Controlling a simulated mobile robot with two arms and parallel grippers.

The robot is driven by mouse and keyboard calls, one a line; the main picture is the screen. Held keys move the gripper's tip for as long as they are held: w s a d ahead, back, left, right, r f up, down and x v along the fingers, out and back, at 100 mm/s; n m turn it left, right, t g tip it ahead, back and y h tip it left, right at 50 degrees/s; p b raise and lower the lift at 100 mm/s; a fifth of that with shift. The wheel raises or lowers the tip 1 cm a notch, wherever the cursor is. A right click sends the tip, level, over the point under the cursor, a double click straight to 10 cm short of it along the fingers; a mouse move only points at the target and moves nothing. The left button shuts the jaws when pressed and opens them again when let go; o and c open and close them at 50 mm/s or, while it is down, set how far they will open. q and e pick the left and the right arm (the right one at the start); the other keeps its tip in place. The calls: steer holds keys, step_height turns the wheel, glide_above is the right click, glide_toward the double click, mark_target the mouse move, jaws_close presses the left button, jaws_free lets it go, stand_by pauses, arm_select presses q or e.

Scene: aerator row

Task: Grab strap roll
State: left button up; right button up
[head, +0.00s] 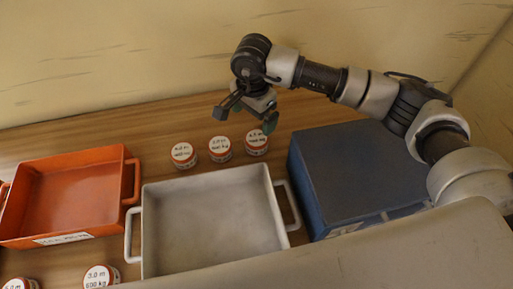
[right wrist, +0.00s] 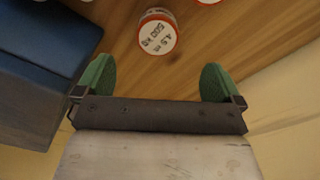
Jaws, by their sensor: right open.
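Several strap rolls, small white-topped cylinders with red edges, stand on the wooden table. Three are in a row behind the trays: a left one (head: 183,155), a middle one (head: 220,149) and a right one (head: 256,143). My right gripper (head: 245,118) is open and empty above and behind the right end of this row. In the right wrist view, a roll marked 4.5 m 500 kg (right wrist: 157,30) lies ahead of the gap between the green fingertips (right wrist: 157,82), not between them. My left gripper is not in view.
A grey-white tray (head: 150,225), empty, stands in the middle, with an orange tray (head: 130,170) to its left. A blue box (head: 350,175) stands right of the row and shows in the right wrist view (right wrist: 35,75). More rolls (head: 100,277) stand in front. A wall rises behind.

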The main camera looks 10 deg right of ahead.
mark_target(255, 139)
step_height(255, 139, down, 5)
steer(key=shift+f+p, duration=0.15)
steer(key=shift+p, duration=0.65)
steer(key=shift+f, duration=0.3)
step_height(255, 139, down, 4)
steer(key=shift+s+d+r+p, duration=0.1)
steer(key=shift+d+r+p, duration=0.05)
steer(key=shift+p, duration=1.05)
steer(key=shift+f, duration=0.55)
steer(key=c, duration=1.1)
steer(key=shift+r, duration=0.15)
